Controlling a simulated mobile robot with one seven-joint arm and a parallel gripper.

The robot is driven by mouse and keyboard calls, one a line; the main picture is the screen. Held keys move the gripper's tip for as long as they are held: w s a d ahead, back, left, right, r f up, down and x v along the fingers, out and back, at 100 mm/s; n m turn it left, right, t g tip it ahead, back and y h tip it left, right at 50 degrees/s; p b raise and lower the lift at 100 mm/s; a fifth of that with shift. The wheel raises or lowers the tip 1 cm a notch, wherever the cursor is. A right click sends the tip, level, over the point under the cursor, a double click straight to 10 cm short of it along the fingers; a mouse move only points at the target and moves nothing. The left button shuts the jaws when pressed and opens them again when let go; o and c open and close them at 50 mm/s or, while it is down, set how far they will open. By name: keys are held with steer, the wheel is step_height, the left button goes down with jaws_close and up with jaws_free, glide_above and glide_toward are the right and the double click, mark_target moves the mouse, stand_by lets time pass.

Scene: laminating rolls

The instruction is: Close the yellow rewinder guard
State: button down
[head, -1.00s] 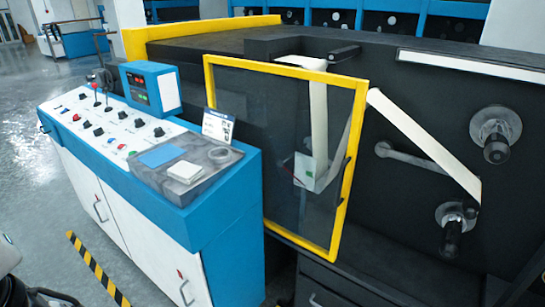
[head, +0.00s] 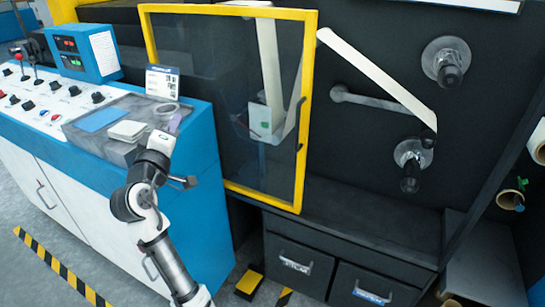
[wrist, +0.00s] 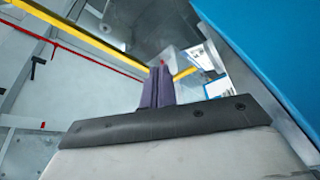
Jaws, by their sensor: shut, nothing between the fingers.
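The yellow rewinder guard (head: 215,85) is a clear dark panel in a yellow frame, in the middle of the head view. It stands swung out from the dark machine face, leaving the spindles to its right uncovered. Dark fittings show on its right frame bar. My gripper (head: 174,122) is left of the guard, above the console's right end, apart from the guard's right bar. Its purple fingers (wrist: 157,88) are together and empty in the wrist view. Yellow bars cross the wrist view; I cannot tell which part they belong to.
The blue console (head: 190,150) stands left of the guard, with a control box (head: 85,52) and a small sign (head: 162,82) on it. Two spindles (head: 447,62) (head: 412,155) stick out at right, with a white web strip (head: 375,75). Drawers (head: 295,262) sit below.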

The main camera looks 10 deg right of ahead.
mark_target(293, 138)
steer(key=d+f+m+g+h+b, duration=0.1)
steer(key=d+f+m+g+h, duration=0.1)
steer(key=d+f+g+h, duration=0.45)
steer(key=d+f+m+g+h+b, duration=0.15)
steer(key=d+f, duration=0.25)
steer(key=d, duration=0.6)
steer(key=shift+g, duration=0.3)
steer(key=p+x, duration=0.2)
steer(key=x, duration=0.8)
steer(key=shift+d+p, duration=0.1)
steer(key=shift+p, duration=0.25)
steer(key=shift+s+d+f+p, duration=0.15)
steer(key=shift+s+d, duration=0.2)
steer(key=shift+d, duration=0.15)
steer(key=shift+s+d+f+p, duration=0.2)
steer(key=shift+s+d, duration=0.15)
steer(key=shift+d, duration=0.15)
steer(key=shift+s+d+f, duration=0.15)
steer(key=shift+s+d, duration=0.3)
steer(key=shift+d, duration=0.05)
steer(key=shift+d, duration=0.1)
